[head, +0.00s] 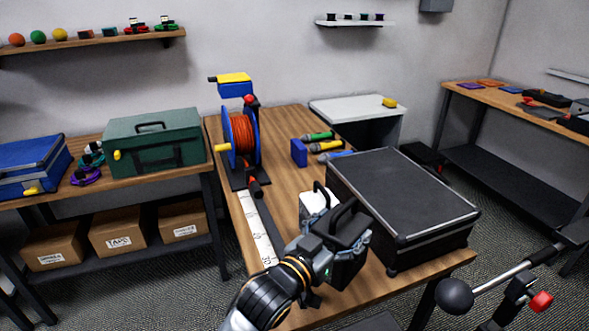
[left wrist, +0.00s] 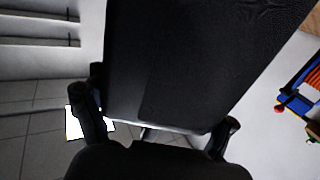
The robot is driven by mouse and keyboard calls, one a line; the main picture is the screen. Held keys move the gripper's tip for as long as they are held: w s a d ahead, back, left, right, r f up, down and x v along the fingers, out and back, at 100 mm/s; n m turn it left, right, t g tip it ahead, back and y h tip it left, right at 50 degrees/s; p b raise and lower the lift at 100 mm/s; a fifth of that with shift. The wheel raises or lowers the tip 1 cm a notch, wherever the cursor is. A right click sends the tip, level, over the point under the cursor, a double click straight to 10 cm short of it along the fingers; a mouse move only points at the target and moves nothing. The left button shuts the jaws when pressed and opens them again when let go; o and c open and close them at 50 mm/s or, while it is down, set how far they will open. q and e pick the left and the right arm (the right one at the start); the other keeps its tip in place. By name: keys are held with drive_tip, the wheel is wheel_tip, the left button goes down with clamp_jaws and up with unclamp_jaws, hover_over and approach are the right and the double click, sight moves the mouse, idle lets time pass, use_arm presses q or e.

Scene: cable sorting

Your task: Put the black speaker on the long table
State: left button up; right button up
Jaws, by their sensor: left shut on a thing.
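The black speaker (head: 350,262) is a dark box with a handle on top, in front of the long table's near part in the head view. My left gripper (head: 318,262) is shut on it from its left side. In the left wrist view the speaker's dark face (left wrist: 190,70) fills the middle, between the two fingers of my left gripper (left wrist: 160,128). The long wooden table (head: 280,185) runs away from me. I cannot tell whether the speaker touches the table. My right gripper is not in view.
A large black case (head: 405,195) stands to the right of the speaker, and a white box with a handle (head: 314,204) just behind it. Bare wood shows mid-table.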

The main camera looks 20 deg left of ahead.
sight(355, 211)
use_arm(q)
drive_tip(key=shift+m+h, duration=0.5)
drive_tip(key=shift+h, duration=0.3)
drive_tip(key=b+x, duration=0.2)
drive_tip(key=x, duration=0.2)
drive_tip(key=shift+w+a+r, duration=0.15)
drive_tip(key=shift+w+r+g+b, duration=0.1)
drive_tip(key=shift+w+g+b, duration=0.3)
drive_tip(key=shift+w, duration=0.3)
wheel_tip(355, 211, down, 10)
drive_tip(key=shift+r+b, duration=0.2)
drive_tip(key=shift+b, duration=0.15)
drive_tip(key=o, duration=1.7)
drive_tip(key=shift+f, duration=0.35)
